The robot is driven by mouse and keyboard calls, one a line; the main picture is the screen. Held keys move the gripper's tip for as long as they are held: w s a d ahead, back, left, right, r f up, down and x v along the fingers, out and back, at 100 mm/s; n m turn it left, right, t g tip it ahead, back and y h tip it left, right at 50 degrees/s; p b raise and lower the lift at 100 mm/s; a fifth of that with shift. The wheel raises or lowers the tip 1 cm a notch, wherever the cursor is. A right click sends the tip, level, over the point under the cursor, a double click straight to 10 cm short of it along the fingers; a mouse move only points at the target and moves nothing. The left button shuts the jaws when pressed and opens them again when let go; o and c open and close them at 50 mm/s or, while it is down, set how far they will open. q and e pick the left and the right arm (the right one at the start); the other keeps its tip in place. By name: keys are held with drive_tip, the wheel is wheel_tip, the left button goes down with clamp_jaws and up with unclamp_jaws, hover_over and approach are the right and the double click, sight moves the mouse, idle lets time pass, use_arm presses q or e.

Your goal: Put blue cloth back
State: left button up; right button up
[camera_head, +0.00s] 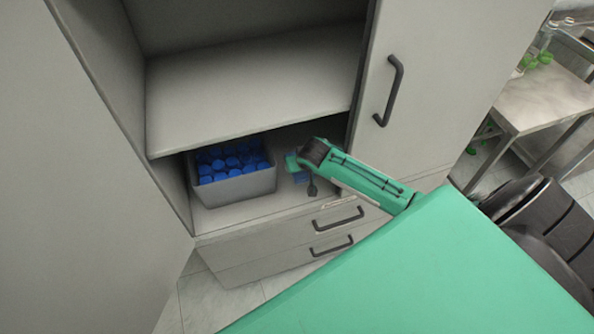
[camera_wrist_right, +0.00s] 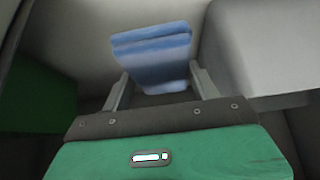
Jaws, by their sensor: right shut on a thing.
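The blue cloth (camera_wrist_right: 152,58) is a folded blue piece between the two fingers of my right gripper (camera_wrist_right: 160,88) in the right wrist view. My right gripper is shut on it. In the head view my right gripper (camera_head: 300,172) reaches into the lower compartment of the cabinet, right of the grey bin. The cloth (camera_head: 301,177) shows there only as a small blue patch, mostly hidden by the gripper. I cannot tell whether it touches the shelf. My left gripper is not in view.
A grey bin (camera_head: 238,188) full of blue caps stands at the left of the lower compartment (camera_head: 215,219). An empty shelf (camera_head: 250,92) lies above my gripper. A closed cabinet door (camera_head: 430,90) is to the right. Drawers with dark handles (camera_head: 338,219) are below.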

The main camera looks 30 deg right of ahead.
sight(305, 179)
wheel_tip(305, 179, down, 4)
drive_tip(key=shift+s+a+f, duration=0.1)
drive_tip(key=shift+s, duration=0.05)
drive_tip(key=shift+f, duration=2.15)
drive_tip(key=shift+f, duration=0.2)
drive_tip(key=o, duration=0.9)
drive_tip(key=shift+o, duration=0.2)
drive_tip(key=shift+r, duration=0.15)
drive_tip(key=v, duration=1.1)
drive_tip(key=shift+r+p, duration=0.25)
drive_tip(key=shift+p, duration=0.05)
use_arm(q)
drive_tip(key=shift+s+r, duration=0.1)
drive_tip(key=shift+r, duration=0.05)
use_arm(e)
drive_tip(key=shift+s+r, duration=0.2)
drive_tip(key=shift+r, duration=0.1)
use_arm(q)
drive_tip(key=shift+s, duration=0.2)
